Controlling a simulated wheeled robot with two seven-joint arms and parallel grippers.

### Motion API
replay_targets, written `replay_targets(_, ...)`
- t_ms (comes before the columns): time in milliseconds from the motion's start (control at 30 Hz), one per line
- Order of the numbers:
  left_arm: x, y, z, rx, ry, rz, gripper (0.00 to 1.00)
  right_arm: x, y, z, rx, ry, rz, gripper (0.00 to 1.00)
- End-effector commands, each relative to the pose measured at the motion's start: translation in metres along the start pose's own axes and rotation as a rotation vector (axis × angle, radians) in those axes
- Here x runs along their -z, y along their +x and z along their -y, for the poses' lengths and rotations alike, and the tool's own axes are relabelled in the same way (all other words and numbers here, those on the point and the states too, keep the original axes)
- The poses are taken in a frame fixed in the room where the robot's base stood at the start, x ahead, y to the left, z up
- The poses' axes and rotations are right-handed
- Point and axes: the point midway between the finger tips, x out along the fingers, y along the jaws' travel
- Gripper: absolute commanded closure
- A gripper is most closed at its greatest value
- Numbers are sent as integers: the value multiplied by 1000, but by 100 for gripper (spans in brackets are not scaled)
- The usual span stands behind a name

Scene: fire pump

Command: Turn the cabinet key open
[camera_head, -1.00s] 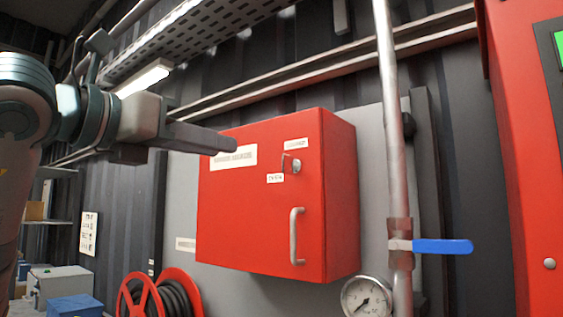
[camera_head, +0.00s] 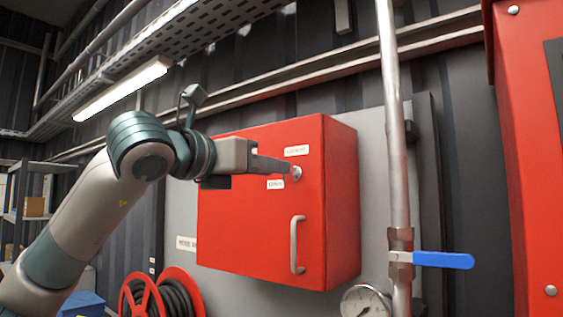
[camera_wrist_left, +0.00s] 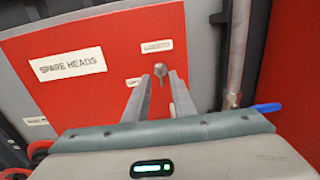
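The red cabinet (camera_head: 255,235) hangs on a grey wall panel. Its key lock (camera_head: 296,173) sits at the upper right of the door, between two small white labels. In the left wrist view the key (camera_wrist_left: 161,74) hangs from the lock. My left gripper (camera_head: 287,167) is at the lock, its fingers partly covering the key in the head view. In the left wrist view the left gripper (camera_wrist_left: 161,80) has its two fingers apart, one on each side of the key, with gaps visible. My right gripper is not in view.
A silver door handle (camera_head: 297,244) is below the lock. A vertical pipe (camera_head: 395,130) with a blue valve lever (camera_head: 443,260) and a gauge (camera_head: 366,302) stands right of the cabinet. A hose reel (camera_head: 160,295) is at lower left.

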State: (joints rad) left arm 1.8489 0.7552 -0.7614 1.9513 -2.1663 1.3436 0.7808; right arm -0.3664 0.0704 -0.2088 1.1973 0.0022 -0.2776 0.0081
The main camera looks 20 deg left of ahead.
Motion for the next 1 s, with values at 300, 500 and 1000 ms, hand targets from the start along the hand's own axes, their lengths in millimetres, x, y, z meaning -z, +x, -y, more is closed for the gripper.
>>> replay_targets(300, 0, 36, 0, 1, 0, -2, 77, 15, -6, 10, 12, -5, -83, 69)
replay_targets(500, 1, 40, 0, 0, 0, -1, 77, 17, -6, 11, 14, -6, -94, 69)
replay_targets(1000, 0, 40, 0, 0, 0, -1, 100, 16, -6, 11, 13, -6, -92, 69)
